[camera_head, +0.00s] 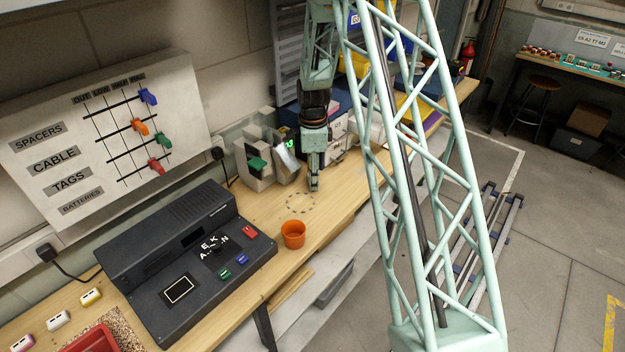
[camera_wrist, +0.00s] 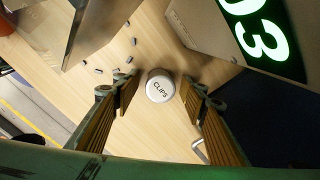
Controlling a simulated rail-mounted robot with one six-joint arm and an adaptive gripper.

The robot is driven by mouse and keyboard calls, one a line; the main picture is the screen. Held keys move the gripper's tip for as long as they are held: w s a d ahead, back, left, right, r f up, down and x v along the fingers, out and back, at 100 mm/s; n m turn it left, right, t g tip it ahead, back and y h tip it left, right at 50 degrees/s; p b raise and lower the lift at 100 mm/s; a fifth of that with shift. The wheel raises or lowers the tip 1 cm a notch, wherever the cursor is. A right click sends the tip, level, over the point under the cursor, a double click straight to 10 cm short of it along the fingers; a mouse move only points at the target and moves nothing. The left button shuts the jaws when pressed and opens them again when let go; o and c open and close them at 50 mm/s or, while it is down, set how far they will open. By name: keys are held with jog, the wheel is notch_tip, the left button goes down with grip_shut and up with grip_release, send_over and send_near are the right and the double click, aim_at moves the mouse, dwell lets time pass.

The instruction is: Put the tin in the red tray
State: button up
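The tin (camera_wrist: 160,86) has a round pale lid marked CLIPS and stands upright on the wooden bench in the wrist view. My gripper (camera_wrist: 158,92) is open, one finger on each side of the tin in that view, with gaps to both. I cannot tell whether the fingertips are down at its height. In the head view my gripper (camera_head: 314,184) points down low over the bench, and I cannot make out the tin there. The red tray (camera_head: 97,341) is at the bottom left of the head view, partly cut off by the frame.
A device with a lit green display (camera_head: 290,144) stands close left of my gripper. An orange cup (camera_head: 293,234) stands in front, near the bench edge, by a dashed ring (camera_head: 300,202). A dark console (camera_head: 185,262) lies between my gripper and the tray.

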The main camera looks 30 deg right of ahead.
jog(key=c, duration=0.9)
jog(key=shift+r, duration=0.15)
jog(key=shift+c, duration=0.2)
jog(key=shift+r, duration=1.7)
jog(key=s+a, duration=0.2)
jog(key=s, duration=0.2)
jog(key=s+a+r, duration=0.1)
jog(key=s+a, duration=0.1)
jog(key=s, duration=0.3)
jog(key=s+a+b, duration=0.1)
jog(key=s+a, duration=0.1)
jog(key=s, duration=0.3)
jog(key=shift+s+a+r, duration=0.15)
jog(key=shift+s+a, duration=0.05)
jog(key=shift+a, duration=0.2)
